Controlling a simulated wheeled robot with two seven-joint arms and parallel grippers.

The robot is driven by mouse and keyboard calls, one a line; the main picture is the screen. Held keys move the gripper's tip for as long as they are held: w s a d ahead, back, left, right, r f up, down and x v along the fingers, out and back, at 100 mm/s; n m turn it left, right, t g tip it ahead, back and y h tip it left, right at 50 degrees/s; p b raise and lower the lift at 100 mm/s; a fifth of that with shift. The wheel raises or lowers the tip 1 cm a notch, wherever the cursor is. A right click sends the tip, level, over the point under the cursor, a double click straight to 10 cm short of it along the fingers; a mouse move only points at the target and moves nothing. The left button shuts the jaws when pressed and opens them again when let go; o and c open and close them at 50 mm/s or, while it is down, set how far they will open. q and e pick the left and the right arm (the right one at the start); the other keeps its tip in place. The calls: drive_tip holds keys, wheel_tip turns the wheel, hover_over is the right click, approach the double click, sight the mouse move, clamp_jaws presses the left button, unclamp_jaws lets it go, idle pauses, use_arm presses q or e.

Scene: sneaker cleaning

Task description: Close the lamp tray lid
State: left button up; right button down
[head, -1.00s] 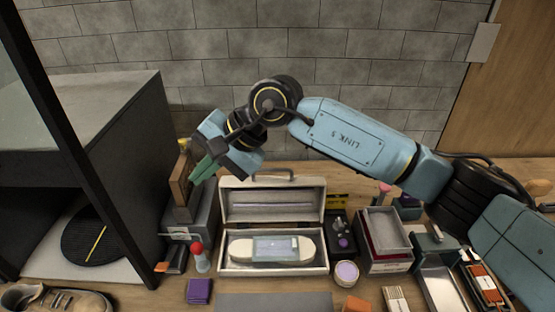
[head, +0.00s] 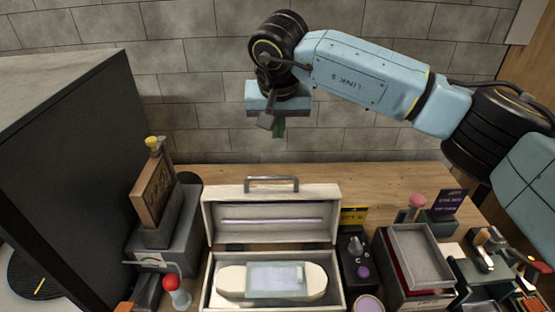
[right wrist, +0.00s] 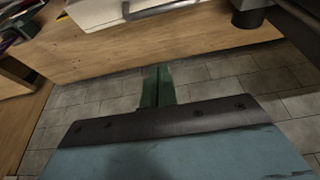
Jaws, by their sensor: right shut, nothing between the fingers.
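The lamp tray (head: 209,290) is a pale box on the table, holding a cream, rounded piece with a translucent block on it. Its lid (head: 270,205) stands raised at the back, with a light strip inside and a grey handle (head: 271,180) on top. The handle also shows at the top of the right wrist view (right wrist: 160,9). My right gripper (head: 279,131) is above and behind the lid, apart from it, pointing down. Its green fingers (right wrist: 158,88) are together with nothing between them. My left gripper is out of view.
A grey stand with a brown framed panel (head: 152,192) and a red-topped bottle (head: 176,292) are left of the tray. A black holder (head: 355,265) and stacked grey trays (head: 415,253) are on the right. Bare table lies behind the lid, before the tiled wall.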

hover_over(278, 187)
drive_tip(key=w, duration=0.4)
wheel_tip(278, 187, down, 8)
drive_tip(key=shift+s+f+p, duration=0.25)
drive_tip(key=shift+s+p, duration=0.3)
drive_tip(key=shift+s, duration=0.4)
drive_tip(key=shift+s+f+p, duration=0.25)
drive_tip(key=shift+s+p, duration=0.3)
drive_tip(key=shift+s, duration=0.4)
drive_tip(key=shift+s, duration=0.2)
